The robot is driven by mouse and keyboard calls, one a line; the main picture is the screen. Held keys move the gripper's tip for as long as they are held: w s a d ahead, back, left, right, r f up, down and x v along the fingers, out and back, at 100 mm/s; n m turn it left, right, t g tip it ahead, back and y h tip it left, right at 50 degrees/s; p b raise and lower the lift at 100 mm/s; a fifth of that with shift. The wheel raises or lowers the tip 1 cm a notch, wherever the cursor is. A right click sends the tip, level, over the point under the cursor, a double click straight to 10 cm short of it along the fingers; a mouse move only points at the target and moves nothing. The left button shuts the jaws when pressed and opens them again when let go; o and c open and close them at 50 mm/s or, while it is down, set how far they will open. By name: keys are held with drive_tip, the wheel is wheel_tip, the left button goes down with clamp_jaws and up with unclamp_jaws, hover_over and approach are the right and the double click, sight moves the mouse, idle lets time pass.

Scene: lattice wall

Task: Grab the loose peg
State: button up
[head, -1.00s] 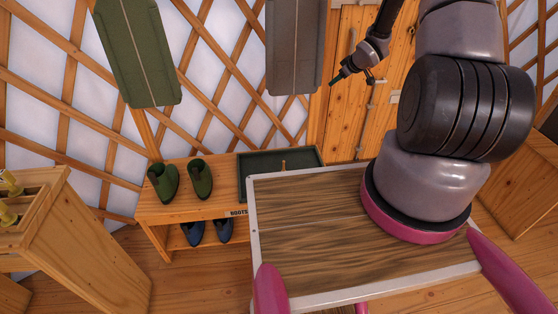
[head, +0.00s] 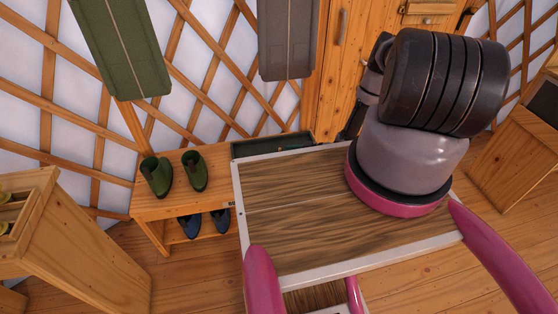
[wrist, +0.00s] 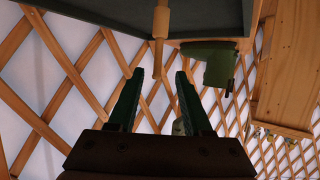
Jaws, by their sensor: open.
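The loose peg (wrist: 160,28) is a pale wooden stick with a thicker section, in the upper middle of the wrist view. It stands out from the dark tray (wrist: 90,14), which appears upside down there. My gripper (wrist: 160,72) is open and empty. The peg's end lies in line with the gap between the dark fingertips; I cannot tell whether it is just beyond them or between them. In the head view the dark green tray (head: 262,146) shows only in part on the bench. The peg and my gripper are hidden there behind my own body and arm.
Green boots (head: 194,172) stand on the wooden bench (head: 160,205), left of the tray; one boot (wrist: 213,62) shows close to the peg in the wrist view. Blue shoes (head: 219,221) sit below. Green and grey panels hang above. A wooden cabinet (head: 80,245) stands left.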

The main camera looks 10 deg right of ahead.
drive_tip(key=x, duration=0.8)
drive_tip(key=shift+w, duration=0.15)
drive_tip(key=shift+d+r, duration=0.1)
clamp_jaws()
